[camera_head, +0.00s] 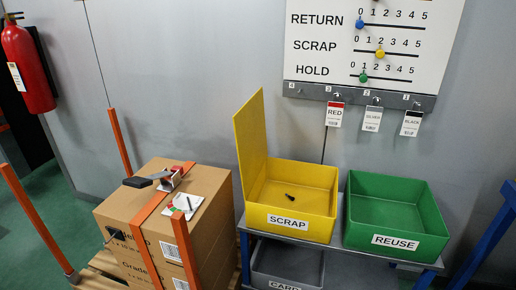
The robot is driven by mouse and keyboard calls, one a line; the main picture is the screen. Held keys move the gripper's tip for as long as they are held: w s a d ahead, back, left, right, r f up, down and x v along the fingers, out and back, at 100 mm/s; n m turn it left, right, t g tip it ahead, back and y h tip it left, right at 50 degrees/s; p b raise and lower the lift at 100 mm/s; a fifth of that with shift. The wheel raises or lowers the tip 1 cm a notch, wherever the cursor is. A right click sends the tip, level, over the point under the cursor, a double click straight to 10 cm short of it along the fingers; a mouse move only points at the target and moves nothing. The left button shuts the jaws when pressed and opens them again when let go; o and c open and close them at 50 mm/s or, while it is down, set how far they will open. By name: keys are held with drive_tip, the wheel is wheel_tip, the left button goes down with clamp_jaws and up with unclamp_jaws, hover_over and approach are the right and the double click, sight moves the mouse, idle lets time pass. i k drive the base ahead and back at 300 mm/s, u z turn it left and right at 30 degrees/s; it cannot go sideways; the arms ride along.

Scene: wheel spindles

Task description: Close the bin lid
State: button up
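The yellow bin (316,194), labelled SCRAP, stands on a grey shelf with blue legs. Its yellow lid (251,137) is open and stands nearly upright at the bin's left side. A small dark object (290,197) lies on the bin's floor. My gripper is not in view.
A green bin (396,216) labelled REUSE, empty, stands right of the yellow one. A grey bin (287,266) sits on the level below. At left, a cardboard box (128,213) with an orange strap and tools on top stands close to the lid. Orange posts (37,220) flank it.

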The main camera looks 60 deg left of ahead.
sight(249, 121)
drive_tip(key=z, duration=0.05)
drive_tip(key=k, duration=1.9)
drive_tip(key=u, duration=1.6)
drive_tip(key=i, duration=1.3)
